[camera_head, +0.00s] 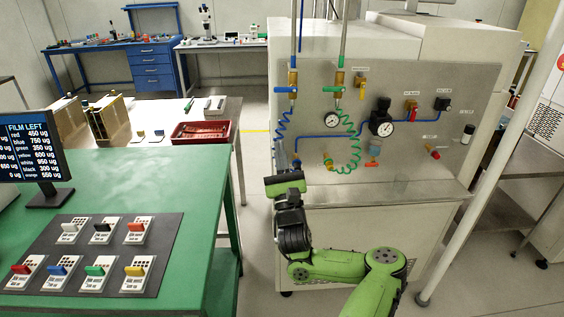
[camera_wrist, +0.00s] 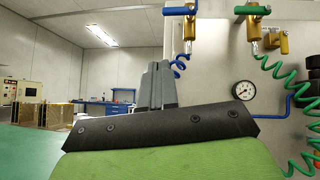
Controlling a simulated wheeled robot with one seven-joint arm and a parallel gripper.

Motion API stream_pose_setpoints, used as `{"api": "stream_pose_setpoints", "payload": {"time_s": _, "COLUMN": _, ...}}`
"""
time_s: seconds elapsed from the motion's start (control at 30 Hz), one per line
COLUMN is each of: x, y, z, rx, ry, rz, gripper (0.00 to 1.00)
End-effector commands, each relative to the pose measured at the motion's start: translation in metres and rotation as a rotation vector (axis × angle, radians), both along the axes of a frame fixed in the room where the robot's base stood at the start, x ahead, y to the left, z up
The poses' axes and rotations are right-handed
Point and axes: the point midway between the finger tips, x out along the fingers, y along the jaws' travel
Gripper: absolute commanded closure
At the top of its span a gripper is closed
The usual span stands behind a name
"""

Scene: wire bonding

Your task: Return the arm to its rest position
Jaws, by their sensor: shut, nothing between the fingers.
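My green arm reaches in from the bottom right in the head view and folds back to the left. My gripper (camera_head: 296,166) is at its end, in front of the left edge of the grey valve panel (camera_head: 300,75). In the wrist view my gripper (camera_wrist: 157,68) shows as grey fingers standing up together behind a dark bracket. The fingers are shut and hold nothing. A blue coiled hose (camera_head: 283,125) hangs close behind the gripper; I cannot tell the exact gap.
A green table (camera_head: 190,180) at the left bears a dark mat with several colored switch-like units and a monitor (camera_head: 35,150). A red tray (camera_head: 202,133) sits on the white table behind. A white pole (camera_head: 495,150) stands at right. The floor between table and cabinet is clear.

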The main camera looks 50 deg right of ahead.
Motion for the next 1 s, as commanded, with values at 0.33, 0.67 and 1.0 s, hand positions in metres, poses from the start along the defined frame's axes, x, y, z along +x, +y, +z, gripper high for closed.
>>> {"api": "stream_pose_setpoints", "payload": {"time_s": 0.33, "x": -0.008, "y": 0.009, "z": -0.012, "rx": 0.001, "ry": 0.001, "rz": -0.002, "gripper": 1.0}}
{"api": "stream_pose_setpoints", "payload": {"time_s": 0.67, "x": 0.037, "y": 0.08, "z": 0.006, "rx": -0.21, "ry": 0.087, "rz": 0.141, "gripper": 1.0}}
{"api": "stream_pose_setpoints", "payload": {"time_s": 1.0, "x": 0.091, "y": 0.366, "z": -0.039, "rx": -1.109, "ry": 0.347, "rz": 0.692, "gripper": 1.0}}
